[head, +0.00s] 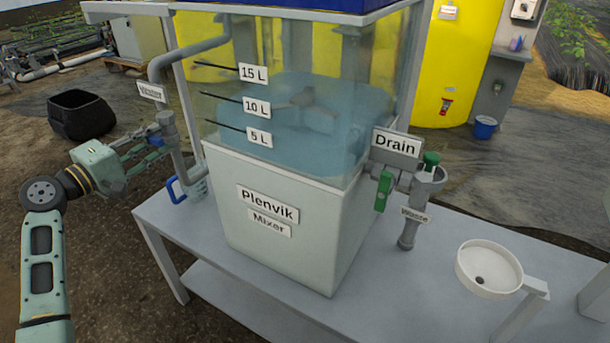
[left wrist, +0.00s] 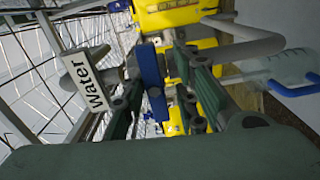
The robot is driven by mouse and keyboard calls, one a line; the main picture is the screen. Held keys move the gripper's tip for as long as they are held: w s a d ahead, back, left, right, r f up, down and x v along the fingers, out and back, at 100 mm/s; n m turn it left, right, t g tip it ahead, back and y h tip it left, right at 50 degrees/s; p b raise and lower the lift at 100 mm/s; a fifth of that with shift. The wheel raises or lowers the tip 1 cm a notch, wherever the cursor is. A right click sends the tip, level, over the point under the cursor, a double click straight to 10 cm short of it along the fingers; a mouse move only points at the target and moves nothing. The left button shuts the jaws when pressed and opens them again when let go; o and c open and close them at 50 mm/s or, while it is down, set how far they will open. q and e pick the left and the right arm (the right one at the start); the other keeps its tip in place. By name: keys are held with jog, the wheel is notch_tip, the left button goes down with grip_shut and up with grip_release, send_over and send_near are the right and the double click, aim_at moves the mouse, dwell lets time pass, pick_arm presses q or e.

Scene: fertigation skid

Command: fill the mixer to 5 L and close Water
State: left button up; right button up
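The Plenvik mixer (head: 287,235) stands on the bench, its clear tank holding bluish water (head: 290,150). The water's front edge looks near the 5 L mark (head: 258,138), but the exact level is hard to read. The Water valve's blue handle (head: 156,141) is on the pipe left of the tank, under the Water label (head: 151,92). It also shows in the left wrist view (left wrist: 151,68). My left gripper (head: 148,149) is at this handle, its fingers open on either side, with gaps visible. In the left wrist view the Water label (left wrist: 88,78) is beside the fingers. My right gripper is not in view.
A white basin (head: 488,268) is at the bench's right. A clear jug with a blue handle (head: 176,190) stands below the Water pipe. A black tub (head: 81,115) is behind my arm.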

pick_arm(q)
jog(key=shift+o, duration=0.9)
jog(key=shift+r, duration=0.15)
jog(key=shift+r, duration=0.1)
jog(key=shift+s+a, duration=0.25)
jog(key=shift+s, duration=0.1)
jog(key=v, duration=0.3)
jog(key=shift+s+a, duration=0.1)
jog(key=shift+s, duration=0.05)
jog(key=v, duration=0.2)
jog(key=shift+s+a, duration=0.2)
jog(key=shift+s, duration=0.15)
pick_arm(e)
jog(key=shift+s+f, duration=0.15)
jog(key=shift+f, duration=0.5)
